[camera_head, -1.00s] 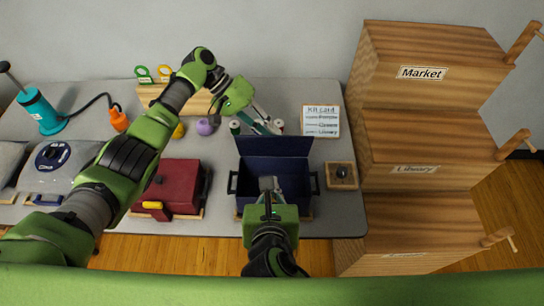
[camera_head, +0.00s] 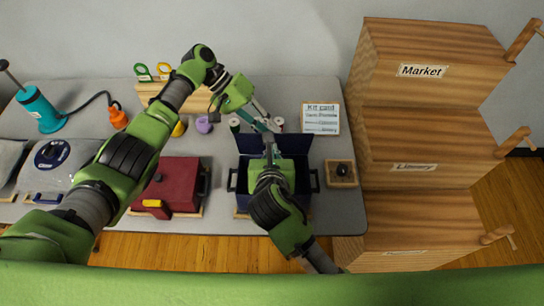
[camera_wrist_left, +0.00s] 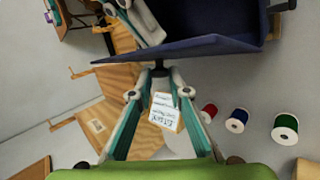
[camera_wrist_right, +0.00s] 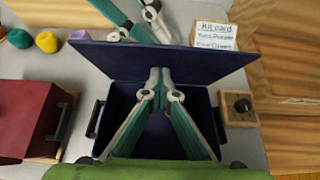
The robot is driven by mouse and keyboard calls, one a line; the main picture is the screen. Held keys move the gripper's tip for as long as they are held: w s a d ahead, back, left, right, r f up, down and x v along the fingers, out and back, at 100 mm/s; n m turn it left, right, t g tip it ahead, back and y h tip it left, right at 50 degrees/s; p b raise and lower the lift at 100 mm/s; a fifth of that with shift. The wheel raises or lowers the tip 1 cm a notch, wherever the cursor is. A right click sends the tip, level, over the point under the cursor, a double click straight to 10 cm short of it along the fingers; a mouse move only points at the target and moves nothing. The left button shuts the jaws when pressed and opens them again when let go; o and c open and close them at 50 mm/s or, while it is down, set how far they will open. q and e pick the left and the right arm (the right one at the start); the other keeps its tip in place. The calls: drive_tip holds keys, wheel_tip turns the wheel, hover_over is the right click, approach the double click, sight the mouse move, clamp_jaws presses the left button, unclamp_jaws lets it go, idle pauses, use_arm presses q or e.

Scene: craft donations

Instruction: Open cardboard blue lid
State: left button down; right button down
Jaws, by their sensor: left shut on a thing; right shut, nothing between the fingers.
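The dark blue cardboard box (camera_head: 301,182) stands near the table's front edge with its lid (camera_head: 295,144) raised at the back. The right wrist view shows the lid (camera_wrist_right: 205,60) standing up behind the open box (camera_wrist_right: 207,103). My left gripper (camera_head: 272,127) reaches in from behind and is shut on the lid's edge, as the left wrist view (camera_wrist_left: 160,70) shows. My right gripper (camera_head: 268,142) is shut and empty over the box. Its tips are close to the lid's inner face in the right wrist view (camera_wrist_right: 159,73); contact is unclear. My right arm hides part of the box.
A red box (camera_head: 180,185) stands left of the blue box. A small wooden block with a dark knob (camera_head: 342,171) is to its right. Thread spools (camera_head: 279,122) and a kit card (camera_head: 321,118) are behind. Wooden drawers (camera_head: 415,140) fill the right side.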

use_arm(q)
drive_tip(key=shift+s+a+f, duration=0.15)
drive_tip(key=shift+f, duration=0.2)
use_arm(e)
drive_tip(key=shift+w, duration=0.1)
use_arm(q)
drive_tip(key=shift+f, duration=0.1)
use_arm(e)
drive_tip(key=shift+w+d+r, duration=0.1)
drive_tip(key=shift+w+r, duration=0.1)
drive_tip(key=shift+w, duration=0.5)
drive_tip(key=shift+w+r, duration=0.2)
use_arm(q)
drive_tip(key=c, duration=2)
unclamp_jaws()
drive_tip(key=shift+o, duration=0.4)
drive_tip(key=shift+d+r, duration=0.2)
use_arm(e)
drive_tip(key=shift+s, duration=0.1)
drive_tip(key=shift+f, duration=0.1)
